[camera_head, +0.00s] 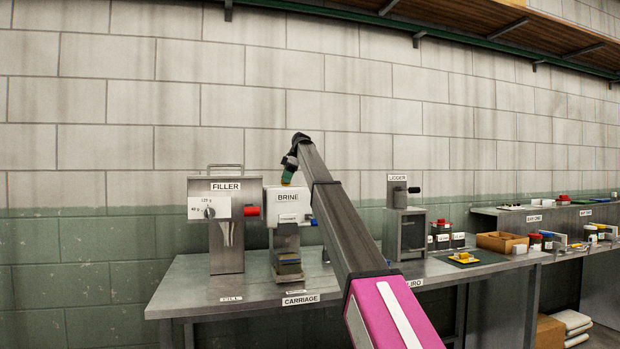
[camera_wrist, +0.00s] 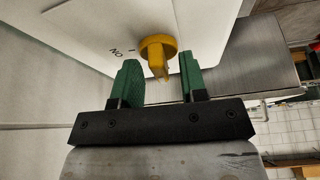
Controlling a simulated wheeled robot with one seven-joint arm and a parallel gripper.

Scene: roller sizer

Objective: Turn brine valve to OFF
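The brine station, a white box labelled BRINE (camera_head: 287,205), stands on the steel bench in the head view. In the wrist view its white panel (camera_wrist: 95,30) carries a yellow valve knob (camera_wrist: 158,48) with a raised grip bar. An ON label (camera_wrist: 117,53) shows inverted beside a short mark, left of the knob; no OFF label is readable. My gripper (camera_wrist: 160,66) is open, its green fingers on either side of the knob with gaps. I cannot tell how deep they reach. In the head view my gripper (camera_head: 289,170) is at the top of the brine station.
The filler machine (camera_head: 226,230) stands close left of the brine station. The lidder machine (camera_head: 404,222) stands to the right, past my arm. Small containers, an open brown box (camera_head: 500,242) and a green mat (camera_head: 470,259) lie farther right. A shelf (camera_head: 480,28) runs overhead.

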